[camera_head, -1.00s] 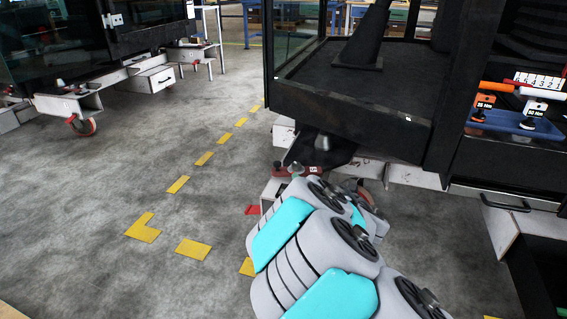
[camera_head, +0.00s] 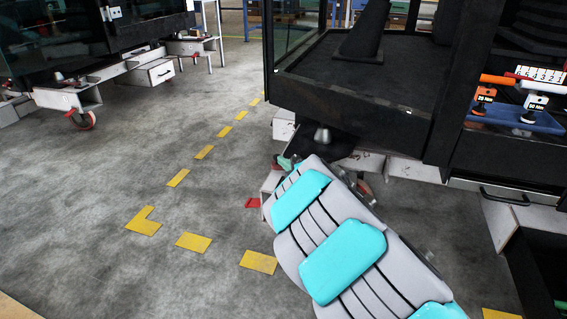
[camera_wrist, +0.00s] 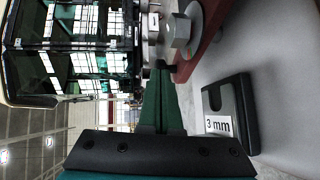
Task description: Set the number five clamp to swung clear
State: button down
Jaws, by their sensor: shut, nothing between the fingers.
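In the wrist view, my gripper (camera_wrist: 160,70) is shut and empty, its green fingers close together. Its tips are right beside a red clamp part (camera_wrist: 208,38) with a grey metal bolt head (camera_wrist: 180,34). I cannot tell whether they touch. A small white label (camera_wrist: 153,22) stands left of the bolt; its number is not readable, so I cannot confirm this is clamp five. In the head view, my arm covers most of the clamp area at the corner of the cab trolley (camera_head: 350,105).
A black block marked 3 mm (camera_wrist: 238,105) lies on the pale surface right of my fingers. A blue tray (camera_head: 515,119) with torque tools is at the right. A second cab trolley (camera_head: 68,98) stands at the left. Grey floor with yellow marks (camera_head: 193,242) is clear between.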

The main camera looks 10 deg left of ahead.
jog(key=shift+a+f+b, duration=0.1)
jog(key=shift+b, duration=0.25)
jog(key=shift+w+a+f+m+t+h+b, duration=0.25)
jog(key=shift+m+h+b, duration=0.2)
jog(key=shift+b, duration=0.5)
jog(key=shift+r+m+t+h+b, duration=0.15)
jog(key=shift+m+t+h+b, duration=0.15)
jog(key=shift+b, duration=0.3)
jog(key=shift+r, duration=0.2)
